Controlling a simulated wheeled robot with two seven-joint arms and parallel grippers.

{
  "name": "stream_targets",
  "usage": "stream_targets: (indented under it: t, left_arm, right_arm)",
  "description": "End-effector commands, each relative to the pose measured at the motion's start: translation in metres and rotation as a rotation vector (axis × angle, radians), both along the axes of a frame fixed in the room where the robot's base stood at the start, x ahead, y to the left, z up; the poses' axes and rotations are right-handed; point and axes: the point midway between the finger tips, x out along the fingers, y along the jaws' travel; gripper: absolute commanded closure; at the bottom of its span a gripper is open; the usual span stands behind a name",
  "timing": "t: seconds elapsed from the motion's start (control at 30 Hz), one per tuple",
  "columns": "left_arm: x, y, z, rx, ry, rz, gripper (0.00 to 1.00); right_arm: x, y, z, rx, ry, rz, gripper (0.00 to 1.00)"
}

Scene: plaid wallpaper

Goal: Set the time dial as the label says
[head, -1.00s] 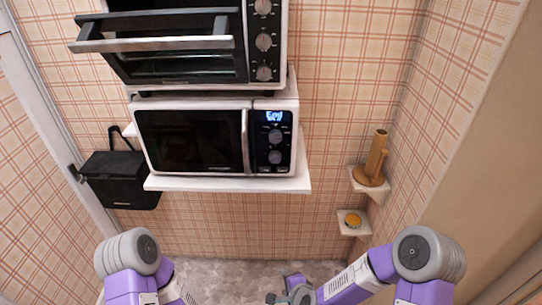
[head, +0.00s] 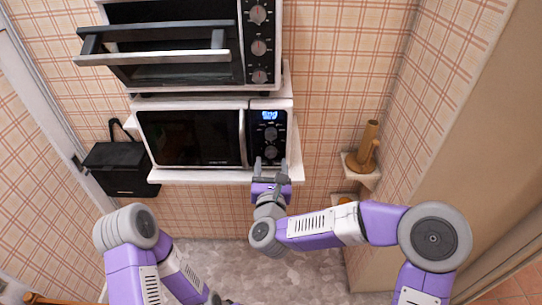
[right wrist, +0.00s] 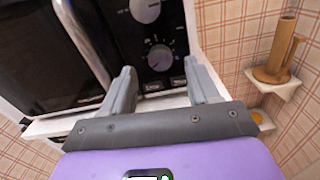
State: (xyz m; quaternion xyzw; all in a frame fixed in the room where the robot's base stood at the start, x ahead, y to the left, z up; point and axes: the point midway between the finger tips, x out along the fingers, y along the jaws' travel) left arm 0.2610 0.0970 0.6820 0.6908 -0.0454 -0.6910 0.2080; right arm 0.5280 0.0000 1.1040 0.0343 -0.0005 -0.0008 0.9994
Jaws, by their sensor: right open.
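The microwave (head: 190,138) stands on a white shelf, its door shut. Its black control panel at the right has a lit blue display (head: 269,115) and two round dials, an upper dial (head: 270,134) and a lower dial (head: 270,152). In the right wrist view the lower dial (right wrist: 160,58) shows between my fingers, with the upper dial (right wrist: 145,9) above it. Which one is the time dial, and the label text, are too small to read. My right gripper (head: 270,166) is open and empty, just below and in front of the lower dial. My left gripper is not visible.
A black box (head: 120,168) hangs at the left. A wooden object (head: 367,148) stands on a small corner shelf (head: 362,172) at the right. The microwave's shelf edge (head: 200,176) runs below the panel.

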Motion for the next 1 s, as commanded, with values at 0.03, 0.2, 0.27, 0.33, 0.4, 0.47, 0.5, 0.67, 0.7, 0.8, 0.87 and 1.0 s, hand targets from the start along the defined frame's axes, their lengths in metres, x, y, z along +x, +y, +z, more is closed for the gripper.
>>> stream_targets:
  t: [0.03, 0.2, 0.27, 0.33, 0.4, 0.47, 0.5, 0.67, 0.7, 0.8, 0.87, 1.0]
  left_arm:
    - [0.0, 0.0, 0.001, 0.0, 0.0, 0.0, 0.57]
    - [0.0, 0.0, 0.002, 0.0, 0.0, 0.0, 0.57]
    - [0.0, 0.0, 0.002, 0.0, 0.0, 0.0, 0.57]
    - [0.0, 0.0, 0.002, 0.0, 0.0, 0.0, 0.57]
    - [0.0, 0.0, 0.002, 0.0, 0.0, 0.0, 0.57]
    - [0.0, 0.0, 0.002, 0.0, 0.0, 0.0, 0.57]
    - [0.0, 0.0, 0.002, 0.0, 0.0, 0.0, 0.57]
    - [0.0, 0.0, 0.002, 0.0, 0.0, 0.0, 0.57]
    - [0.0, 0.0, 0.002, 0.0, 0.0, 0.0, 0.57]
    - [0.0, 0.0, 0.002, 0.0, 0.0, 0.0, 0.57]
    - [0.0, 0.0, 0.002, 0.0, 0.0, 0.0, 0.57]
    - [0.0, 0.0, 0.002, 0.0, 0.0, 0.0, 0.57]
  right_arm:
    - [0.009, -0.001, -0.001, 0.002, 0.002, -0.003, 0.4]
    - [0.03, 0.0, 0.0, -0.001, 0.002, -0.001, 0.4]
    - [0.034, -0.001, 0.0, -0.001, 0.001, -0.001, 0.4]
    - [0.037, 0.0, 0.0, -0.002, 0.001, 0.0, 0.4]
    - [0.038, 0.0, 0.0, -0.002, 0.001, 0.001, 0.4]
    - [0.038, 0.0, 0.0, -0.003, 0.001, 0.001, 0.4]
    - [0.038, 0.0, 0.0, -0.003, 0.001, 0.001, 0.4]
    - [0.038, 0.0, -0.001, -0.003, 0.001, 0.001, 0.51]
    - [0.038, 0.0, -0.001, -0.003, 0.001, 0.001, 0.57]
    - [0.038, 0.0, 0.0, -0.003, 0.001, 0.001, 0.72]
    - [0.038, 0.0, 0.0, -0.003, 0.001, 0.001, 0.81]
    - [0.038, 0.0, 0.0, -0.004, 0.001, 0.001, 0.96]
